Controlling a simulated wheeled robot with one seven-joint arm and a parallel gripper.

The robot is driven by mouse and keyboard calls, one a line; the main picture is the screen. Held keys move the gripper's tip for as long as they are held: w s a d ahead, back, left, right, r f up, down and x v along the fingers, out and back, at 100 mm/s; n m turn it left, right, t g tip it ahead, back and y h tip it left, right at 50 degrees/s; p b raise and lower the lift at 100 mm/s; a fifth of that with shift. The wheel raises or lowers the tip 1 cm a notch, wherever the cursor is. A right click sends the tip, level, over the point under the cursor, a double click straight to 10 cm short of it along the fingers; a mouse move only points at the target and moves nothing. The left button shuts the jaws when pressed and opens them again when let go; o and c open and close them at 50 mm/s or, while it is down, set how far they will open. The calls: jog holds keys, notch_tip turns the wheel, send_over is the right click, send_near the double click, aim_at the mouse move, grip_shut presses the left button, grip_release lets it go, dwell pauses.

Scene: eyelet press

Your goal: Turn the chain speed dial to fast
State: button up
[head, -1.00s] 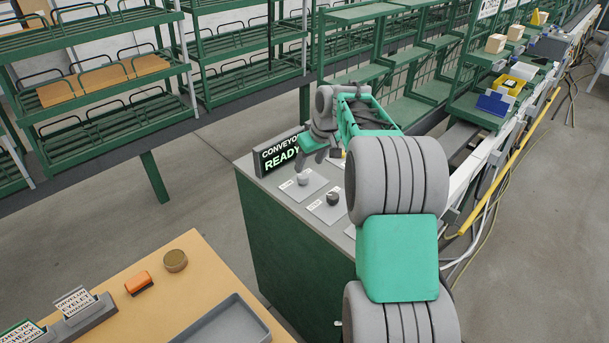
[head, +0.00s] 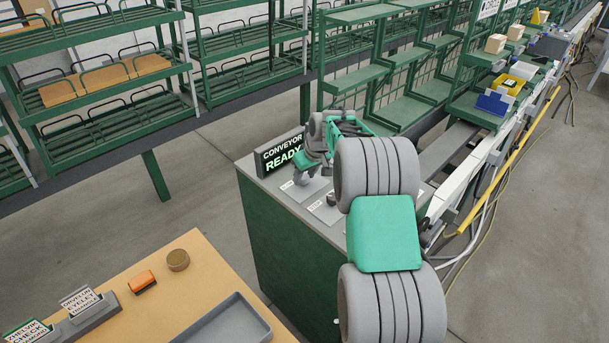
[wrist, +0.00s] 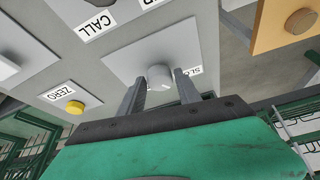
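The chain speed dial (wrist: 160,76) is a small light grey knob on a pale square plate (wrist: 120,55) in the wrist view. A partly hidden label beside it reads "SLO". Its pointer setting is too small to tell. My gripper (wrist: 160,88) is open, with one finger on each side of the dial in the picture. I cannot tell whether the fingers touch it. In the head view my gripper (head: 302,170) is over the far left of the console top, where it hides the dial.
A dark knob (head: 331,198) sits on a neighbouring plate. The CONVEYOR READY display (head: 279,153) stands at the console's back edge. The wrist view shows a yellow ZERO button (wrist: 75,107) and a CALL label (wrist: 95,26). A wooden table (head: 160,320) stands at front left.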

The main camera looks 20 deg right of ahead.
grip_shut()
jog(key=shift+m+b, duration=0.3)
jog(key=shift+b, duration=0.1)
jog(key=m+b, duration=0.1)
jog(key=m+h+b, duration=0.1)
jog(key=shift+a+f+m, duration=0.15)
jog(key=shift+m, duration=0.15)
jog(key=m+h+b, duration=0.1)
jog(key=m, duration=0.2)
jog(key=shift+a+m+h+b, duration=0.1)
jog(key=shift+m+h+b, duration=0.2)
jog(key=shift+h+b, duration=0.1)
jog(key=m, duration=0.1)
jog(key=m+h, duration=0.1)
jog(key=m, duration=0.1)
jog(key=m+g, duration=0.1)
jog(key=shift+w+a+r, duration=0.1)
jog(key=shift+r, duration=0.15)
jog(key=shift+m+g+h+p, duration=0.4)
jog(key=shift+m+h+p, duration=0.1)
jog(key=shift+m, duration=1)
